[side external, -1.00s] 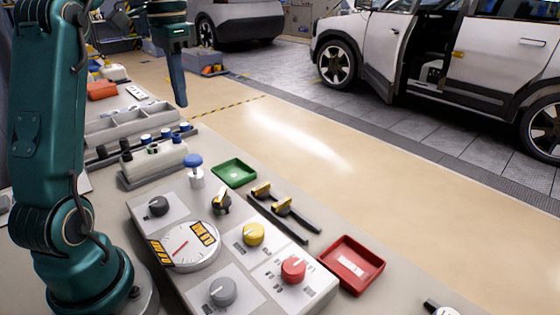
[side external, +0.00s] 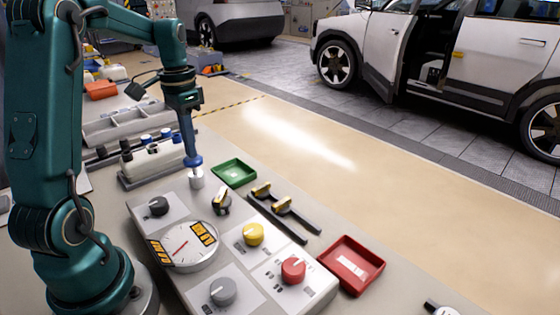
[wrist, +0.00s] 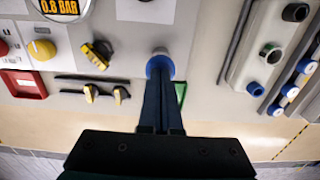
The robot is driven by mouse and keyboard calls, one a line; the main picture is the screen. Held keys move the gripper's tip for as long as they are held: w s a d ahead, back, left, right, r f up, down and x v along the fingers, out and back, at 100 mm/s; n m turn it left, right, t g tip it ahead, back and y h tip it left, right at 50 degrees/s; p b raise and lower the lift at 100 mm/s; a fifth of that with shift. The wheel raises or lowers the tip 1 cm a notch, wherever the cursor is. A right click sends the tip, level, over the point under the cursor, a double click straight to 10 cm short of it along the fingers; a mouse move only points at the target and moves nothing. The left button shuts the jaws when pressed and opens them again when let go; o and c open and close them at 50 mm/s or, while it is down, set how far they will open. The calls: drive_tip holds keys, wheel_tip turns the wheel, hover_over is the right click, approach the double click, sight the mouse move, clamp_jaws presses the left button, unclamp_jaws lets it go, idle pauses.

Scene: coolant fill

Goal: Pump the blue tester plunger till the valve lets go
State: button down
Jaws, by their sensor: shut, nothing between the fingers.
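The tester's blue plunger (side external: 193,161) stands on its white cylinder (side external: 196,178) at the far end of the grey panel. My gripper (side external: 191,151) points down with its fingertips on or just above the blue cap; I cannot tell whether they press it. The fingers are together and hold nothing. In the wrist view the blue cap (wrist: 160,64) shows at the tips of my closed fingers (wrist: 160,78), which partly cover it. The round gauge (side external: 190,246) has a red needle, and its display reads 0.8 BAR in the wrist view (wrist: 62,6).
A green tray (side external: 234,172) lies right of the plunger. Black-and-yellow tools (side external: 285,210) lie beside the panel, with a red tray (side external: 351,265) nearer. Yellow (side external: 253,234), red (side external: 293,270) and grey knobs sit on the panel. A white block with caps (side external: 155,162) stands left.

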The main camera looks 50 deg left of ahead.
drive_tip(key=shift+f, duration=0.2)
drive_tip(key=shift+f, duration=1.4)
wheel_tip(320, 180, up, 14)
drive_tip(key=shift+r, duration=0.25)
idle(1.3)
